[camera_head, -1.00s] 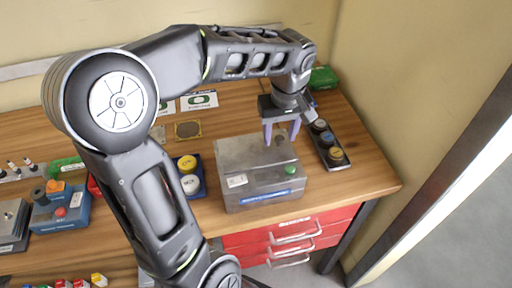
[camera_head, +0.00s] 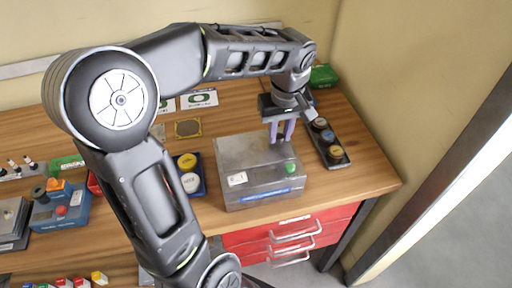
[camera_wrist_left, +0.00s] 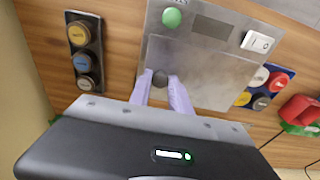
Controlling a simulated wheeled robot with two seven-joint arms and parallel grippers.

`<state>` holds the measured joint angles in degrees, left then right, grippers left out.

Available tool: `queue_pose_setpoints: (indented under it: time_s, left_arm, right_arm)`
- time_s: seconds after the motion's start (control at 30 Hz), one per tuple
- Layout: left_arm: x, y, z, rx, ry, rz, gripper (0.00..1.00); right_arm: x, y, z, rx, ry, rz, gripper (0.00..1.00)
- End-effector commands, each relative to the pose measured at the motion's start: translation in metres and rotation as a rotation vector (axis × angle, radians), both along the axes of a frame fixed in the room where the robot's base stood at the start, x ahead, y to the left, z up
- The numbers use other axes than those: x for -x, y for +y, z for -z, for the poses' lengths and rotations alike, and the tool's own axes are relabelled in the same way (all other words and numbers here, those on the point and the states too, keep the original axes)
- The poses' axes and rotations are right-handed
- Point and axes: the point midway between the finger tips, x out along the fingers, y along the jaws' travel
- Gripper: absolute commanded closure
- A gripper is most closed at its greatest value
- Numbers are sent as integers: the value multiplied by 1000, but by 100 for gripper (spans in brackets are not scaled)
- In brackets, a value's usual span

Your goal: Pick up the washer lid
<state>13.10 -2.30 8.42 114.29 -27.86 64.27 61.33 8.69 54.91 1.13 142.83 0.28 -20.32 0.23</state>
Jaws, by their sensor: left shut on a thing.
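The washer is a grey metal box (camera_head: 262,190) on the wooden bench in the head view, with a green button and a blue label strip on its front. Its lid (camera_head: 240,153) is a flat grey plate on top. It also shows in the wrist view as a brushed plate (camera_wrist_left: 205,75) with a small dark knob (camera_wrist_left: 160,78). My left gripper (camera_head: 281,140) is above the lid's back right part, its lilac fingers shut on the knob. I cannot tell any gap under the lid. My right gripper is not in view.
A dark strip with round buttons (camera_head: 328,139) lies close right of the washer. A blue block with yellow and white buttons (camera_head: 189,175) stands to its left. A green box (camera_head: 323,76) is at the back right. Red drawers (camera_head: 290,235) are below the bench's front edge.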

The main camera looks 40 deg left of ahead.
Motion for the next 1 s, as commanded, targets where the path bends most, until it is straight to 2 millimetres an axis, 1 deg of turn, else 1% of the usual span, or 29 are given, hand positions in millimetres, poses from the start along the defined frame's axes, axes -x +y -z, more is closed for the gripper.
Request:
queue_pose_setpoints:
  time_s: [0.03,0.2,0.73,0.87,1.0]
  left_arm:
    - [0,0,0,0,0,0,88]
    - [0,0,0,0,0,0,100]
    - [0,0,-1,0,-1,0,100]
    - [-1,0,-9,-1,-3,0,100]
    - [-1,0,-29,-2,-5,1,100]
  right_arm:
    - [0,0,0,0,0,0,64]
    - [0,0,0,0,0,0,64]
    - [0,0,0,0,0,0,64]
    - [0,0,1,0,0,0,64]
    - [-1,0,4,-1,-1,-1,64]
